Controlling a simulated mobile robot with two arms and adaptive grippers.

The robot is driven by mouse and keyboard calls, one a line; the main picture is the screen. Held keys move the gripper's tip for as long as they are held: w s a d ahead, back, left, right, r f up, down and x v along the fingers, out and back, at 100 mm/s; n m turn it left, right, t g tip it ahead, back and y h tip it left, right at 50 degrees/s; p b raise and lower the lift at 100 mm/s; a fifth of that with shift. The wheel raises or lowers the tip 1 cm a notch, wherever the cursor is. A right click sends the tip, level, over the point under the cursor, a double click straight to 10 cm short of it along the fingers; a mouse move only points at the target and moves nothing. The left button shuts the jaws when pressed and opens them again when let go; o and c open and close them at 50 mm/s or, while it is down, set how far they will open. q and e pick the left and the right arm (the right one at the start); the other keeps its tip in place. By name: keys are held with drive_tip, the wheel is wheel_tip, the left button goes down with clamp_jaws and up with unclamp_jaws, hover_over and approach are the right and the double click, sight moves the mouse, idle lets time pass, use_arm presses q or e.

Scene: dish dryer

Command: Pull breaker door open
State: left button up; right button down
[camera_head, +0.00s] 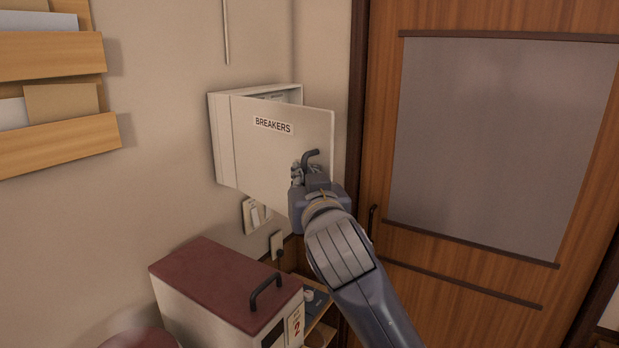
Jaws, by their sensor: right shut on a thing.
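The breaker box (222,140) is a white cabinet on the beige wall, left of the picture's middle. Its breaker door (262,155), labelled BREAKERS, stands partly open, with a gap along the top showing some of the inside. The door is hinged on the left and swung out from the box. My right gripper (308,170) is shut on the dark curved door handle (311,154) near the door's right edge. The gripper and wrist hide the door's lower right corner. My left gripper is not in view.
A box with a dark red top and a black handle (266,291) stands below. A light switch (257,214) is on the wall under the breaker box. A wooden door (385,150) is at right. A wooden letter rack (50,58) hangs at upper left.

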drive_tip(key=shift+s+a+f+m+h, duration=0.2)
drive_tip(key=shift+s+a+m+h, duration=0.1)
drive_tip(key=shift+a+h, duration=0.2)
drive_tip(key=shift+f, duration=0.1)
drive_tip(key=c, duration=2)
unclamp_jaws()
drive_tip(key=shift+o, duration=0.2)
drive_tip(key=s+d, duration=0.1)
drive_tip(key=s, duration=1.1)
drive_tip(key=shift+s+d+r, duration=0.15)
drive_tip(key=shift+r, duration=0.05)
